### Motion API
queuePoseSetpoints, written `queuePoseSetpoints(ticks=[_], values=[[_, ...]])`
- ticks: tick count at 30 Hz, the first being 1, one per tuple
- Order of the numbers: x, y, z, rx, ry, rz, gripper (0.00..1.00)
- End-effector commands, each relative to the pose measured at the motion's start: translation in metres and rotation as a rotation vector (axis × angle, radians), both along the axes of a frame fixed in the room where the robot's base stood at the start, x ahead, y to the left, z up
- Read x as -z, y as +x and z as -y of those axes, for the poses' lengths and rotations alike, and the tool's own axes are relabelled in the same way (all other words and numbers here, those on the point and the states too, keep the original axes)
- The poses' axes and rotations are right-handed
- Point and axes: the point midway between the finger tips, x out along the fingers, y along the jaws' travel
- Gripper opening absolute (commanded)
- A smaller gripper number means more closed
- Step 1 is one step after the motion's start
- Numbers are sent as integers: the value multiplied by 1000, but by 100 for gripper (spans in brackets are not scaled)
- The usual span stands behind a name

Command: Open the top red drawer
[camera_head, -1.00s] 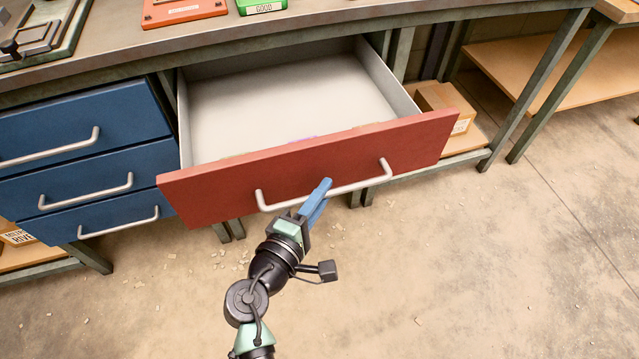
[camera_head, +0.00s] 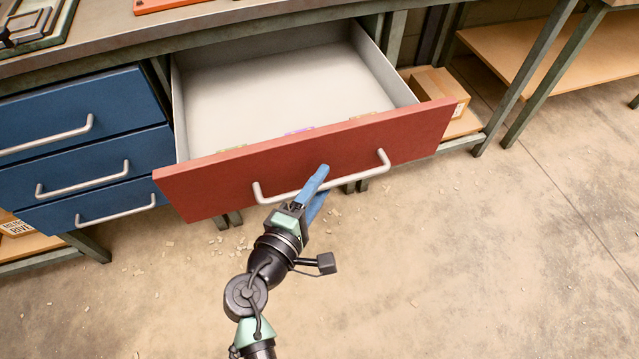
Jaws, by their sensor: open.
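The top red drawer (camera_head: 225,189) stands pulled well out from under the workbench. Its pale inside (camera_head: 290,88) shows, with a few small coloured items along the inner side of the front. A light bar handle (camera_head: 355,179) runs across the red front. My gripper (camera_head: 317,186) is at the middle of the handle, with its blue fingers open. One finger lies above the bar and the other shows below it. Whether the fingers touch the bar cannot be told.
Blue drawers (camera_head: 75,110) with light handles are closed at the left. The workbench top (camera_head: 150,30) lies above the drawer. A cardboard box (camera_head: 440,88) sits on a low shelf at the right. The floor (camera_head: 450,270) in front is mostly clear, with scattered small chips.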

Motion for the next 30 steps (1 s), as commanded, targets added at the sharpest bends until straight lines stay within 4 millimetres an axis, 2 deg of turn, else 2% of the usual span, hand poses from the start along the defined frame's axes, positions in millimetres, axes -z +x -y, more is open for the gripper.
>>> queuePoseSetpoints(ticks=[8, 11, 21, 25, 30], values=[[-2, -8, -4, 0, -1, 0, 47], [-4, -22, -11, -1, 0, -1, 47], [-14, -87, -45, -2, 0, -2, 47], [-16, -103, -54, -2, 0, -1, 47], [-18, -113, -59, 0, 0, 0, 47]])
